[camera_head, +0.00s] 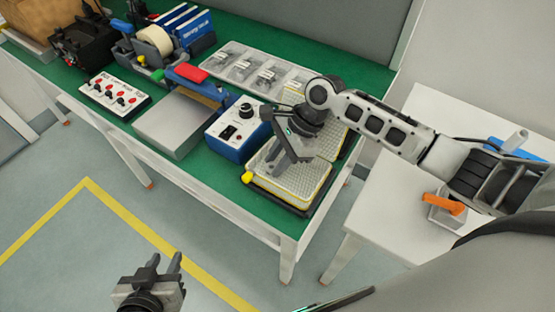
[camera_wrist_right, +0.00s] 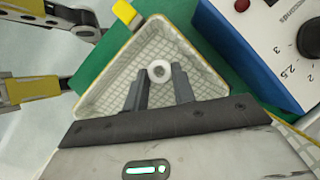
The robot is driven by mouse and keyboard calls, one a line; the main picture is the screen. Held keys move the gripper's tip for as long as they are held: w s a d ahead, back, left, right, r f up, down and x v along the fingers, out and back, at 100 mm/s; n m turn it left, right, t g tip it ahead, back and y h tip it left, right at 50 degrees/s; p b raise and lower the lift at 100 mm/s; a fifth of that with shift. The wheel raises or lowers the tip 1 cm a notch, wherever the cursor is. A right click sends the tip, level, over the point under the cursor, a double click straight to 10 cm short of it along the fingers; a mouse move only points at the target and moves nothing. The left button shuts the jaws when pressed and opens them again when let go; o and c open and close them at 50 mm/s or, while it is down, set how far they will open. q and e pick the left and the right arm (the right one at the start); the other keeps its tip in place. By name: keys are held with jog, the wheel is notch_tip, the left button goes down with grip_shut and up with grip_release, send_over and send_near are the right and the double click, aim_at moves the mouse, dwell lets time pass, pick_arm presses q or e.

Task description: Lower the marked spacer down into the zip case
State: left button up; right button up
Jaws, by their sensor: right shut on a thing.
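The zip case (camera_head: 311,189) lies open at the front right end of the green-topped table, with a pale grid lining and a yellow rim. Its lining and walls also show in the right wrist view (camera_wrist_right: 101,95). My right gripper (camera_head: 283,163) points down over the case's near half. In the wrist view its fingers (camera_wrist_right: 160,80) are shut on a small white ring-shaped spacer (camera_wrist_right: 159,66), held at the fingertips above the lining. No mark on it can be made out. My left gripper (camera_head: 164,262) is empty, fingers apart, low over the floor at bottom left.
A blue and white box with a dial (camera_head: 231,128) stands close left of the case. A yellow tab (camera_head: 247,177) sticks out at the case's left corner. A white side table (camera_head: 385,207) is on the right.

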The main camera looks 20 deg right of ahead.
jog(key=shift+s+d+f, duration=0.15)
jog(key=shift+f, duration=0.2)
jog(key=o, duration=1)
pick_arm(q)
jog(key=shift+f, duration=0.2)
pick_arm(e)
jog(key=shift+o, duration=0.2)
jog(key=shift+f, duration=0.1)
pick_arm(q)
jog(key=shift+w+a, duration=0.1)
pick_arm(e)
jog(key=shift+s, duration=0.1)
pick_arm(q)
jog(key=shift+r, duration=0.1)
pick_arm(e)
jog(key=shift+d+r, duration=0.2)
jog(key=shift+r, duration=0.2)
pick_arm(q)
jog(key=shift+r+p, duration=0.2)
jog(key=shift+p, duration=0.4)
pick_arm(e)
jog(key=v, duration=1.5)
jog(key=shift+w+r, duration=0.3)
jog(key=shift+r, duration=0.15)
jog(key=shift+a, duration=0.1)
